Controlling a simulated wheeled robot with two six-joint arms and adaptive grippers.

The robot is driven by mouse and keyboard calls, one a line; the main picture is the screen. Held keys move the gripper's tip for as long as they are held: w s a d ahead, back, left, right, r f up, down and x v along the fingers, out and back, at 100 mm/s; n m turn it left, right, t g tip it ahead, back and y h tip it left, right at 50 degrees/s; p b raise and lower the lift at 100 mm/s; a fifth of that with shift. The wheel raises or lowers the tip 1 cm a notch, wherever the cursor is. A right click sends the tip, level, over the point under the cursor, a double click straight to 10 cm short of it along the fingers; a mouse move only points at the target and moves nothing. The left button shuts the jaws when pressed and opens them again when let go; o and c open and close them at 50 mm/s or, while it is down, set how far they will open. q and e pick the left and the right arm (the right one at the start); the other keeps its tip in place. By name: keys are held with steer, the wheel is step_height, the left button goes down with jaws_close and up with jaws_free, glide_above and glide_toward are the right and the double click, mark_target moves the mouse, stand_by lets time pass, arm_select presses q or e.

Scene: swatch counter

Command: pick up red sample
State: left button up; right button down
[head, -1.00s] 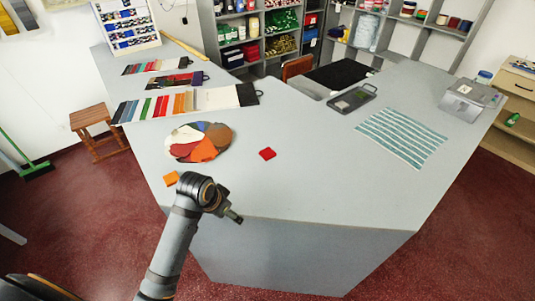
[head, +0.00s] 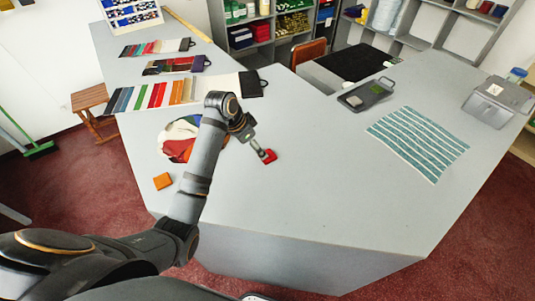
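The red sample (head: 270,157) is a small flat red square on the grey counter (head: 330,200), right of the fan of leather swatches. My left arm reaches in from the lower left, and its gripper (head: 262,153) is at the red sample, its fingertips over or against the sample's near left side. The gripper covers part of the sample. It is too small to tell whether the fingers are open or shut, or whether they touch it. My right gripper is not in view.
An orange sample (head: 163,181) lies at the counter's left front edge. My arm partly covers the leather swatches (head: 178,140). A striped cloth (head: 417,142), a dark tray (head: 366,95) and a grey bin (head: 497,100) stand to the right.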

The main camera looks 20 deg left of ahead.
arm_select(q)
steer(key=shift+w+d+f, duration=0.15)
steer(key=shift+d+f, duration=0.1)
steer(key=shift+f, duration=0.3)
steer(key=shift+w+f, duration=0.4)
steer(key=shift+f, duration=0.1)
steer(key=shift+w+d+f+p, duration=0.1)
steer(key=shift+w+f+p, duration=0.25)
steer(key=shift+w+f, duration=0.3)
steer(key=shift+d+f+p, duration=0.2)
steer(key=shift+f+p, duration=0.2)
steer(key=shift+f, duration=0.2)
steer(key=shift+d+f+p, duration=0.15)
steer(key=shift+f+p, duration=0.25)
steer(key=shift+f, duration=0.15)
steer(key=shift+x, duration=0.95)
steer(key=c, duration=0.9)
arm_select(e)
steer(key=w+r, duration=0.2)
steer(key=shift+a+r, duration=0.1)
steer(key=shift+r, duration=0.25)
